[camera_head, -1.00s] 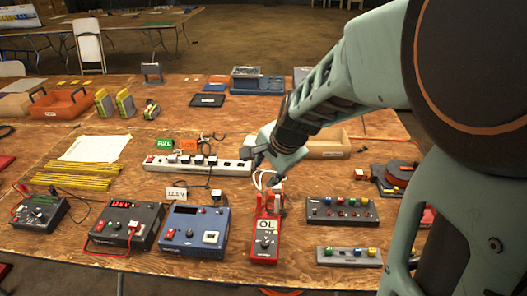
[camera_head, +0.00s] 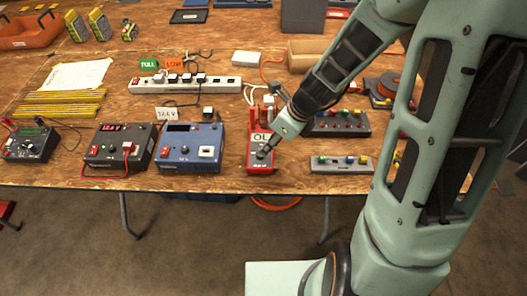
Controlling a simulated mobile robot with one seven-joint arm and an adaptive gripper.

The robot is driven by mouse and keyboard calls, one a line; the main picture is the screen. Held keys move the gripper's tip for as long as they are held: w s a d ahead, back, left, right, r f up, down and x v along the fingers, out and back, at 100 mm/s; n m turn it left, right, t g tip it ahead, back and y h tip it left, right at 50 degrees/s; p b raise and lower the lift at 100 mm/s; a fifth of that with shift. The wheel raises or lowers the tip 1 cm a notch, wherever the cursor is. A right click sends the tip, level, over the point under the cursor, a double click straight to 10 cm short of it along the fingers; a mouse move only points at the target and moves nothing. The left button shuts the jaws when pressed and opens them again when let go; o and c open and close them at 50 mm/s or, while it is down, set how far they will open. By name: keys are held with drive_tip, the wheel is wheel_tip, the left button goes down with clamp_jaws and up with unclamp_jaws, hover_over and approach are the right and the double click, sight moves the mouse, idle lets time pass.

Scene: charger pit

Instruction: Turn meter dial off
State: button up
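The red multimeter (camera_head: 261,168) lies on the wooden table near its front edge, with "OL" on its pale display (camera_head: 260,138). Its dark round dial (camera_head: 262,154) is on the lower half of its face. My gripper (camera_head: 268,149) points down and left at the meter, with its tip at or just above the dial. I cannot tell whether it touches the dial. The fingers are small and dark here, and their gap cannot be made out. The arm covers the meter's upper right side.
A blue power unit (camera_head: 190,148) stands close left of the meter, with a dark unit (camera_head: 118,146) beyond it. A grey block with coloured buttons (camera_head: 342,164) lies to the right. A white power strip (camera_head: 185,84) runs behind. The table's front edge is close to the meter.

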sight(260, 155)
drive_tip(key=b+x, duration=0.1)
drive_tip(key=x, duration=0.6)
drive_tip(key=shift+w+f, duration=0.1)
drive_tip(key=shift+f, duration=0.1)
drive_tip(key=shift+c, duration=0.4)
clamp_jaws()
